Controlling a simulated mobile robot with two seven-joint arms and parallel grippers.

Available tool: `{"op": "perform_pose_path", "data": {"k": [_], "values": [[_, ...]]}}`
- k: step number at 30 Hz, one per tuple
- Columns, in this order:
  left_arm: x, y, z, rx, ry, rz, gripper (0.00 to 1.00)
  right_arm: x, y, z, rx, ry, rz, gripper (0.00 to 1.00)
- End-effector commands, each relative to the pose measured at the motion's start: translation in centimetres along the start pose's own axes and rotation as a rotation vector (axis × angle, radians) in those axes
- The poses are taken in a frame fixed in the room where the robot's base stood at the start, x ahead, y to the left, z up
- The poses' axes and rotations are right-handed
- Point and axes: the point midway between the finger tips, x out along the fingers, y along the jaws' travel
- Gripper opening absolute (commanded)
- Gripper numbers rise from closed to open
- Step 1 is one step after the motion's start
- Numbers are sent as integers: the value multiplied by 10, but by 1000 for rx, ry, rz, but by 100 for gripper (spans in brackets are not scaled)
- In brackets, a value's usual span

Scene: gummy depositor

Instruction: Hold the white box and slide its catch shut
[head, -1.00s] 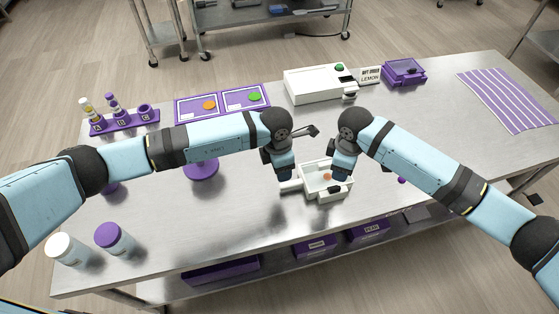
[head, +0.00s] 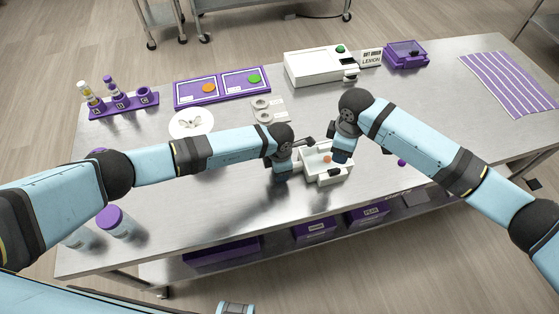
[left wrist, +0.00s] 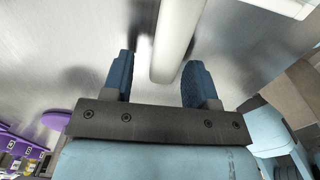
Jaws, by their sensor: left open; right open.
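The white box (head: 310,176) stands open near the table's front edge, with a small orange piece (head: 327,159) inside. A dark catch (head: 334,172) shows on its front wall. My left gripper (head: 281,178) is open and low at the box's left side. In the left wrist view a white bar (left wrist: 176,40), seemingly the box's handle, runs between the fingers of my left gripper (left wrist: 158,78), closer to the right finger. My right gripper (head: 341,158) is open over the box's right part, and its fingertips are hard to see.
A white machine (head: 320,68) with a green button and a purple case (head: 406,54) stand at the back. A white plate (head: 191,124) and purple-lidded jar (head: 112,220) are at left. A striped mat (head: 507,82) lies right. The table right of the box is mostly clear.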

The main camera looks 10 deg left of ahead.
Motion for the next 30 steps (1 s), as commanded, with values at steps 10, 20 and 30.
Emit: {"op": "perform_pose_path", "data": {"k": [10,20,30], "values": [[8,0,0,0,0,0,53,0,0,0,0,0,0,43],[8,0,0,0,0,0,0,0,0,0,0,0,0,43],[8,0,0,-1,0,0,0,0,0,0,0,0,0,43]]}}
